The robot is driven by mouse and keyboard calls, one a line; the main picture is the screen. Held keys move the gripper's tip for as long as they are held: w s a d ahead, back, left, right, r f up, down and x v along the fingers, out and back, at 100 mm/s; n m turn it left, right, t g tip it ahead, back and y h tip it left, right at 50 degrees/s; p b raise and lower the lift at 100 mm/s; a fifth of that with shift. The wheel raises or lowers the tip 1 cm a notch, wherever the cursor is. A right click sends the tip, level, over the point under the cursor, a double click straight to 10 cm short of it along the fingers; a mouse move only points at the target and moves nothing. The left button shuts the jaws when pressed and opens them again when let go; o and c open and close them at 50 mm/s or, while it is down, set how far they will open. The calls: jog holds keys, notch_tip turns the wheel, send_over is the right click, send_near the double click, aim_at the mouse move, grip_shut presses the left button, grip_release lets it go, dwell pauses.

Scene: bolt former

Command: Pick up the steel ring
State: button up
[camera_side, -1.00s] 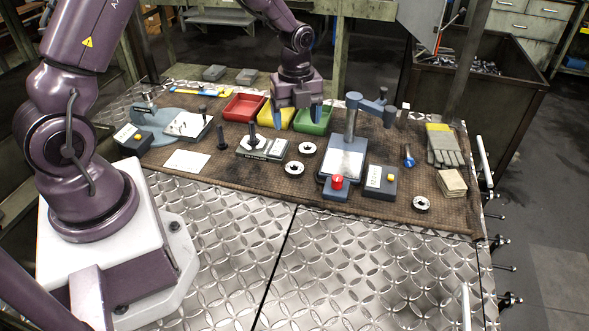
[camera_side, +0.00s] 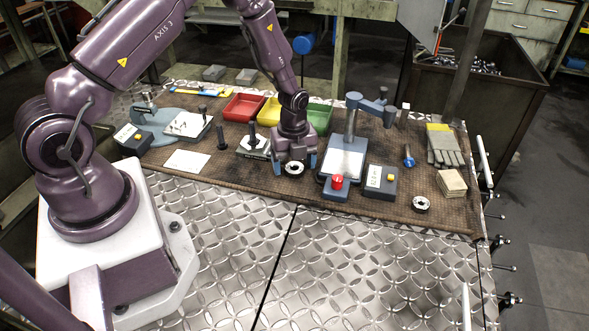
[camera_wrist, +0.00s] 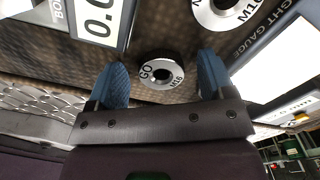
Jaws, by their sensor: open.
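A steel ring (camera_side: 288,171) with a dark hole lies on the brown mat (camera_side: 240,190). In the wrist view this ring (camera_wrist: 147,80) is marked GO M16 and lies between my two blue fingertips, with a gap on each side. My gripper (camera_side: 294,164) is open and low over the ring, pointing down; it also shows in the wrist view (camera_wrist: 164,76). It holds nothing. I cannot tell the exact height of the fingertips above the mat. A third ring (camera_side: 421,209) lies at the right.
A height gauge (camera_side: 340,164) stands close to the right of my gripper, with a grey display box (camera_side: 380,183) beside it. A bore gauge stand (camera_side: 254,152) is close on the left. Red (camera_side: 243,108) and green (camera_side: 319,116) trays lie behind. The front metal plate is clear.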

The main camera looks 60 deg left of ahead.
jog(key=c, duration=1.2)
jog(key=shift+o, duration=0.2)
